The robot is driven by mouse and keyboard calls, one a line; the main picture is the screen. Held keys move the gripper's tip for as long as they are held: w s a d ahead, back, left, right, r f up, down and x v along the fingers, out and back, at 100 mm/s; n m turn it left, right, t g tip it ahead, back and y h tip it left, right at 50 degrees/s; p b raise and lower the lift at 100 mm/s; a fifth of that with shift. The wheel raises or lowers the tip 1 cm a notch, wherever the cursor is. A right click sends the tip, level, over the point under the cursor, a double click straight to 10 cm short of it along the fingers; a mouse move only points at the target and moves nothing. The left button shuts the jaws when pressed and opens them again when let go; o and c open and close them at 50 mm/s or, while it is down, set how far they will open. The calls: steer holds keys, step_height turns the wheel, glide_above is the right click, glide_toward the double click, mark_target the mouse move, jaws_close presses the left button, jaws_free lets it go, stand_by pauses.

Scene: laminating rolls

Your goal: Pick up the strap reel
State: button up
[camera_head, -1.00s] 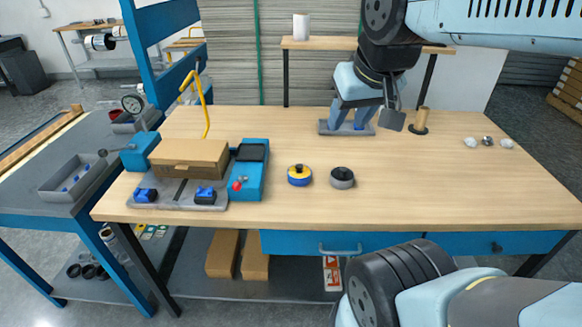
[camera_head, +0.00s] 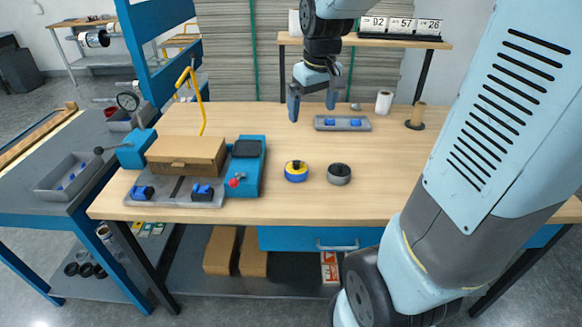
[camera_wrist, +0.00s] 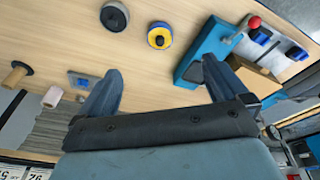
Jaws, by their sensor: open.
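A yellow reel with a blue rim and dark centre (camera_head: 296,172) lies flat on the wooden table, right of the blue-framed machine. A grey and black reel (camera_head: 339,174) lies just right of it, apart from it. Either could be the strap reel; I cannot tell which. The wrist view also shows the yellow reel (camera_wrist: 160,37) and the grey and black one (camera_wrist: 114,16) beyond my fingers. My gripper (camera_head: 313,103) is open and empty, above the table's back part, farther back than both reels. Its two fingers also show in the wrist view (camera_wrist: 162,72).
A machine carrying a brown box (camera_head: 187,155) stands on the table's left. A grey tray with blue blocks (camera_head: 343,124), a white roll (camera_head: 383,102) and a wooden spindle (camera_head: 416,115) stand at the back. The table (camera_head: 265,205) is clear in front of the reels.

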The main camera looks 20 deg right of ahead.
mark_target(296, 162)
steer(key=w+f, duration=0.3)
steer(key=f, duration=0.4)
steer(key=w+f+n+g, duration=0.1)
steer(key=w+f, duration=0.3)
steer(key=f, duration=0.4)
steer(key=w+f+n+g, duration=0.1)
steer(key=w+f, duration=0.3)
steer(key=f, duration=0.3)
steer(key=shift+f, duration=0.15)
steer(key=shift+w+f, duration=0.15)
steer(key=shift+f, duration=1.1)
steer(key=shift+w+f, duration=0.15)
steer(key=shift+f, duration=1.1)
steer(key=c, duration=1)
steer(key=shift+r, duration=0.1)
